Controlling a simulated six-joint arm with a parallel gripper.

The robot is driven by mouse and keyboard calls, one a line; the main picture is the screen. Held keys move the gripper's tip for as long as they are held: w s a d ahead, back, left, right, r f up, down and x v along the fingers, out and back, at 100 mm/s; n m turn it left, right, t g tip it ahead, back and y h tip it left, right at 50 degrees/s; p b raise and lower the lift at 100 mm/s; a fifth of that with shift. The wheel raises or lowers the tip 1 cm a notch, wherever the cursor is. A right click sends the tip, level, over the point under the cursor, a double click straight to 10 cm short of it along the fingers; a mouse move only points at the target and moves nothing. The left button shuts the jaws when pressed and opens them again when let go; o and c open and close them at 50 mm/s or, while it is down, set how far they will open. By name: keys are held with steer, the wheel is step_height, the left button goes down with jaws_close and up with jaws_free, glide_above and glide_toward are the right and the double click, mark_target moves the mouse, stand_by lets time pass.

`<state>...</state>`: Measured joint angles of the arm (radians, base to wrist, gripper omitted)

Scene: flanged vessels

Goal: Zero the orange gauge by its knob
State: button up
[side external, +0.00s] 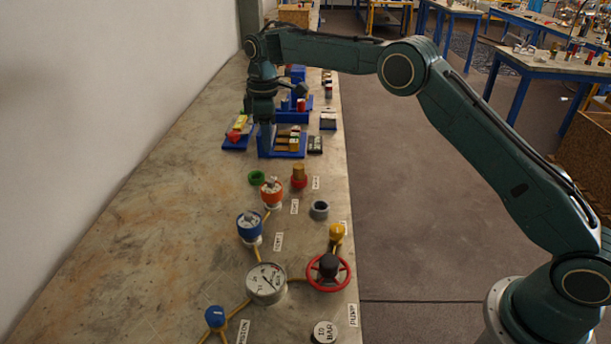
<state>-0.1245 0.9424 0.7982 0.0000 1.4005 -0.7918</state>
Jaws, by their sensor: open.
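The orange gauge (271,195) stands on the bench in the middle of the side external view, on a pale base with a light face on top. Its needle reading is too small to make out. A small pale shape sits on top of the gauge; I cannot tell whether it is the knob. My gripper (266,148) points down over the blue trays, farther along the bench than the gauge and apart from it. It is open; its fingertips are small and dark in this view, and I see nothing held.
A blue gauge (250,228), a large white dial (266,283), a red handwheel (328,273) and a yellow-topped fitting (336,234) stand nearby. A brown-topped red fitting (299,178) and a green ring (256,177) flank the orange gauge. The bench's left side is clear.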

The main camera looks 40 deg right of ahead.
mark_target(271, 180)
step_height(271, 180, down, 12)
steer(key=shift+f, duration=0.1)
stand_by(0.5)
jaws_close()
